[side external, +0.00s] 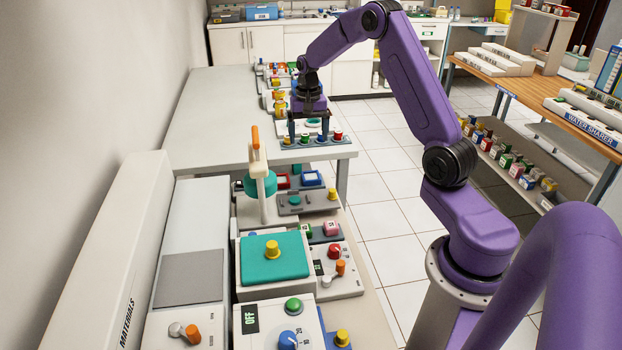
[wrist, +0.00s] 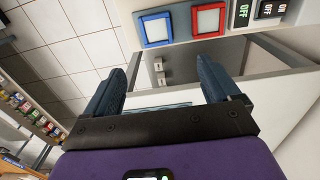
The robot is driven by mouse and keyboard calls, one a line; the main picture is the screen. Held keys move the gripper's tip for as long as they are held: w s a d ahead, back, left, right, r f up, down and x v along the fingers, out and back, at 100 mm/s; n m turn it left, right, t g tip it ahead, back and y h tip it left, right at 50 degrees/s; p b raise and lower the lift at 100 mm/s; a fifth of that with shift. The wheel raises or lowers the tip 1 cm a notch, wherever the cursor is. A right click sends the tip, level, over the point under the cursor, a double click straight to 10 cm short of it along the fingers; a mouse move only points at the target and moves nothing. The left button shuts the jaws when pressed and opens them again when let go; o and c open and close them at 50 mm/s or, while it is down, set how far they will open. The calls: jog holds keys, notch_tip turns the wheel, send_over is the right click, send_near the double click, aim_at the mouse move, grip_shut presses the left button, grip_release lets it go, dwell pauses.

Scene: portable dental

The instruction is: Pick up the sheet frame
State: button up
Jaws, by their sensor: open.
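I cannot tell for sure which item is the sheet frame. Two small square frames with pale insides lie side by side on the bench: a blue frame (side external: 311,186) and a red frame (side external: 282,189). In the wrist view the blue frame (wrist: 156,44) is at the top left and the red frame (wrist: 208,36) is right of it, both beyond my fingertips. My gripper (side external: 308,140) points down above the near end of the grey table, farther back than the frames. In the wrist view my gripper (wrist: 165,78) is open with nothing between its fingers.
A white clamp post with an orange handle (side external: 255,137) and teal disc stands left of the frames. A teal-topped unit (side external: 272,258) is nearer the camera. Small coloured bottles (side external: 320,140) are close to my fingers. The tiled aisle (side external: 385,210) is clear.

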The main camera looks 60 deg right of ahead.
send_over(310, 174)
jog(key=f, duration=0.7)
jog(key=shift+a+f, duration=0.3)
jog(key=shift+f, duration=0.05)
jog(key=shift+d+f, duration=0.2)
jog(key=shift+f, duration=1.15)
jog(key=shift+d+f, duration=0.15)
jog(key=shift+f, duration=1.15)
jog(key=c, duration=1.1)
